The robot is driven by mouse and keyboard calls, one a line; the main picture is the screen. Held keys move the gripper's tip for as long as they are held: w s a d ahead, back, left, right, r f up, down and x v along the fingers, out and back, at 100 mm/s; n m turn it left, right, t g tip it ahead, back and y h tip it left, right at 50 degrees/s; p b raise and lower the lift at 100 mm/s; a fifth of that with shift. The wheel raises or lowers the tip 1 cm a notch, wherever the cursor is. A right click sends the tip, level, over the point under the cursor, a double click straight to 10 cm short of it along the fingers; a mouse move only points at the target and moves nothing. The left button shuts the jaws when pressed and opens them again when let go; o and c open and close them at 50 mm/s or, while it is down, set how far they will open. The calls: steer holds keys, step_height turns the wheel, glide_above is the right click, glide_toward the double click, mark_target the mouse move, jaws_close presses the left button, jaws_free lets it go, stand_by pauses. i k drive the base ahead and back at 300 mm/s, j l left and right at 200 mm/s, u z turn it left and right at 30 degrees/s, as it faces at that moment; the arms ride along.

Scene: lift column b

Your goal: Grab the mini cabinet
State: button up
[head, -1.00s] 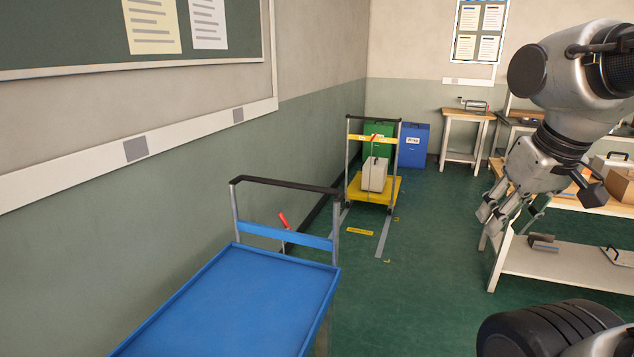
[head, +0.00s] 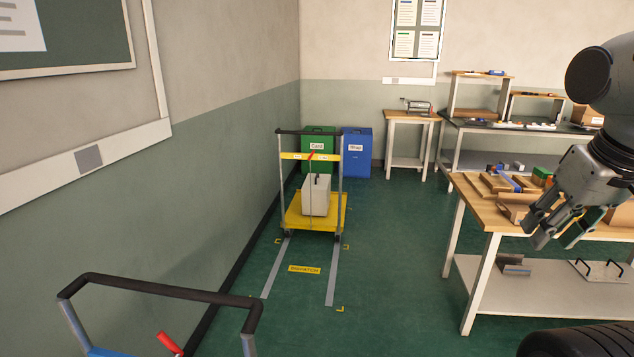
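I see nothing that is clearly a mini cabinet. A pale grey box (head: 316,195) with a dark handle on top stands upright on a yellow trolley (head: 330,226) in the middle distance; I cannot tell whether it is the cabinet. My gripper (head: 549,232) hangs at the right of the head view, fingers apart and nothing seen between them. It shows in front of the wooden workbench, far from the trolley.
A blue trolley's black handle (head: 160,290) is near at lower left. Green (head: 319,140) and blue (head: 357,158) bins stand behind the yellow trolley. The wooden workbench (head: 478,205) at right holds blocks and boxes. Green floor (head: 400,270) is clear between trolley and workbench.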

mark_target(320, 184)
steer(key=i, duration=2.3)
steer(key=i+u, duration=0.15)
steer(key=i, duration=0.5)
steer(key=i+l+u, duration=0.1)
steer(key=i, duration=0.55)
steer(key=i+l+u, duration=0.15)
steer(key=i, duration=0.5)
steer(key=i+l+u, duration=0.45)
steer(key=i, duration=0.2)
